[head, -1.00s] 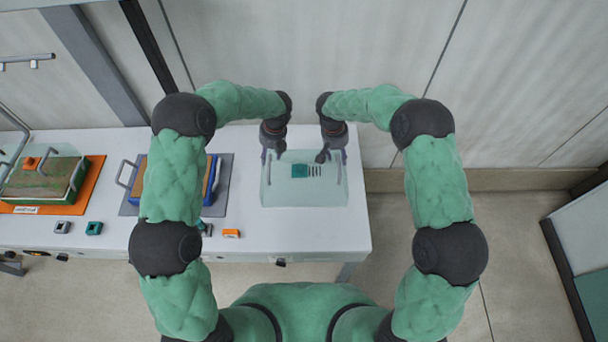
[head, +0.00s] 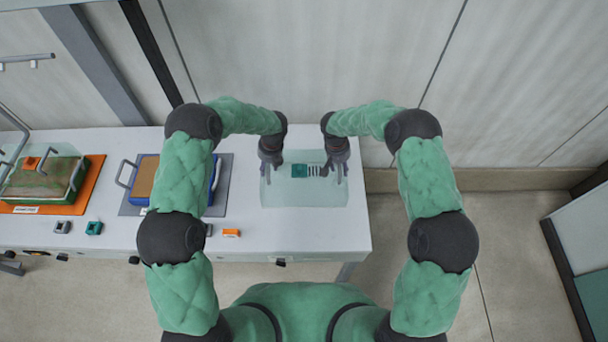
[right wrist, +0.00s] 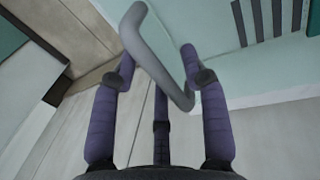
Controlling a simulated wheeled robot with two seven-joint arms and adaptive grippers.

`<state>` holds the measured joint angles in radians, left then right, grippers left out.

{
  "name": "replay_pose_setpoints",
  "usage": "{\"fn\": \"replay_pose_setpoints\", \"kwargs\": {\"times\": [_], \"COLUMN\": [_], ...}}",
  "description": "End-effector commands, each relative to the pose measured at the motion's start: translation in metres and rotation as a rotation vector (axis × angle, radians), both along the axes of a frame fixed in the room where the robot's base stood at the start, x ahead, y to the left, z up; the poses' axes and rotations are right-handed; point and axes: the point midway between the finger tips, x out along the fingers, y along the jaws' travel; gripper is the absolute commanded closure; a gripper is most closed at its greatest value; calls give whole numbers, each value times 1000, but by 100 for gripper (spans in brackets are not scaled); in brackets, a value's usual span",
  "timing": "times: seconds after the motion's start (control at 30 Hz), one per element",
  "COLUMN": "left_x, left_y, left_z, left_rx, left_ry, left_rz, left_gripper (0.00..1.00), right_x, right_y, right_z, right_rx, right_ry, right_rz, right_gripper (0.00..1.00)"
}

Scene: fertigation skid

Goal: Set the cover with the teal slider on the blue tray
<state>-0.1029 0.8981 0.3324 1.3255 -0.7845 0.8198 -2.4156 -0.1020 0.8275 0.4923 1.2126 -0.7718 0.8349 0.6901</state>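The clear cover (head: 320,194) with the teal slider (head: 299,171) lies on the white table, with a grey handle at each side. My left gripper (head: 270,171) is at its left handle with fingers spread; the fingertips are small here. My right gripper (head: 338,171) is at its right handle. In the right wrist view, the fingers of my right gripper (right wrist: 157,75) are apart, with the grey handle (right wrist: 155,50) between them. The blue tray (head: 213,186), with brown filling, sits on a grey mat to the left, partly hidden by my left arm.
A green tray (head: 78,187) under a cover with an orange slider (head: 31,163) stands on an orange mat (head: 90,181) at far left. Small grey, teal and orange blocks lie along the front edge. The table's front right is clear.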

Motion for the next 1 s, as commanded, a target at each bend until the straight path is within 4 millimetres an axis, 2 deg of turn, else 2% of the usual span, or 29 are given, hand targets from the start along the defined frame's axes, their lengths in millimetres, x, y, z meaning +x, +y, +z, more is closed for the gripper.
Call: {"fn": "replay_pose_setpoints", "kwargs": {"times": [0.03,0.1,0.13,0.63,1.0], "left_x": [0,0,0,0,0], "left_y": [0,0,0,0,0], "left_z": [0,0,0,4,31], "left_rx": [0,0,0,0,0], "left_ry": [0,0,0,0,-1], "left_rz": [0,0,0,0,0], "left_gripper": [76,95,100,100,100], "right_x": [0,0,0,0,1], "right_y": [0,0,0,0,0], "right_z": [0,0,0,4,31], "right_rx": [0,0,0,0,1], "right_ry": [0,0,0,-1,-1], "right_rz": [0,0,0,0,0], "right_gripper": [76,96,100,100,100]}}
